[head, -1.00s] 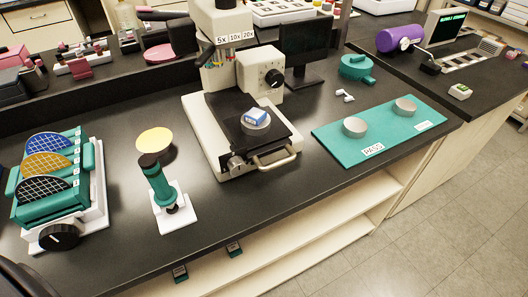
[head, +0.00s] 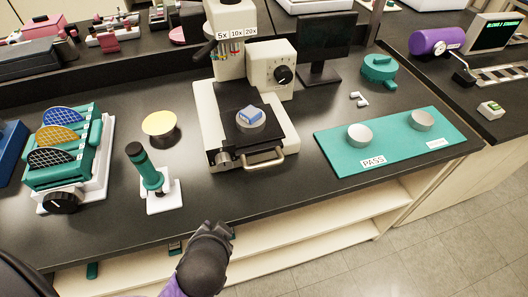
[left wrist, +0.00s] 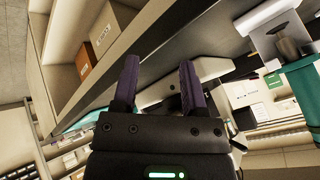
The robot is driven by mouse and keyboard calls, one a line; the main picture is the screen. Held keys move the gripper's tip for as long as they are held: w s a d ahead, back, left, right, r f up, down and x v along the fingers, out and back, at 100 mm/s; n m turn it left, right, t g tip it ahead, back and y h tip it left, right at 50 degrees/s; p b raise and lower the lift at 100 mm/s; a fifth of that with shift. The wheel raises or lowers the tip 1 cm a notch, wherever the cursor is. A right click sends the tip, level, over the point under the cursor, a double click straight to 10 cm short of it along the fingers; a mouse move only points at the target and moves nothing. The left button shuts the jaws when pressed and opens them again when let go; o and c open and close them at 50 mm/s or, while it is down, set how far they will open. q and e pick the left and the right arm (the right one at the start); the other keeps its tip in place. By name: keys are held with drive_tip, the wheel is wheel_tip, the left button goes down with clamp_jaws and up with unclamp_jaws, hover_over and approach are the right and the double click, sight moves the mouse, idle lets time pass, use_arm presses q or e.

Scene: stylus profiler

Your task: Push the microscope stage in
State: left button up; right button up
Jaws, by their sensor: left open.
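The cream microscope (head: 272,68) stands at the middle of the dark bench in the head view. Its black stage (head: 268,140) extends forward from under the objectives, with a pale bar handle (head: 265,160) along its front edge. My right gripper is out of view.
A green-handled tool on a white base (head: 163,193) and a wafer rack (head: 70,160) stand left of the microscope. A teal PASS mat (head: 385,150) with two grey pucks lies to the right. The bench's front edge is clear before the handle.

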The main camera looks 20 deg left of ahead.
use_arm(q)
drive_tip(key=w+d+r+m+t+y, duration=0.1)
drive_tip(key=w+d+r+m+t, duration=0.15)
drive_tip(key=w+m+t, duration=0.2)
drive_tip(key=m+t+h, duration=0.1)
drive_tip(key=m+t, duration=0.3)
drive_tip(key=m, duration=0.2)
approach(265, 167)
drive_tip(key=w+a, duration=0.1)
drive_tip(key=w, duration=0.1)
drive_tip(key=x, duration=0.9)
drive_tip(key=shift+w+d+f, duration=0.25)
drive_tip(key=shift+f, duration=0.05)
drive_tip(key=shift+w+a+f, duration=0.1)
drive_tip(key=shift+w, duration=0.4)
drive_tip(key=shift+c, duration=0.2)
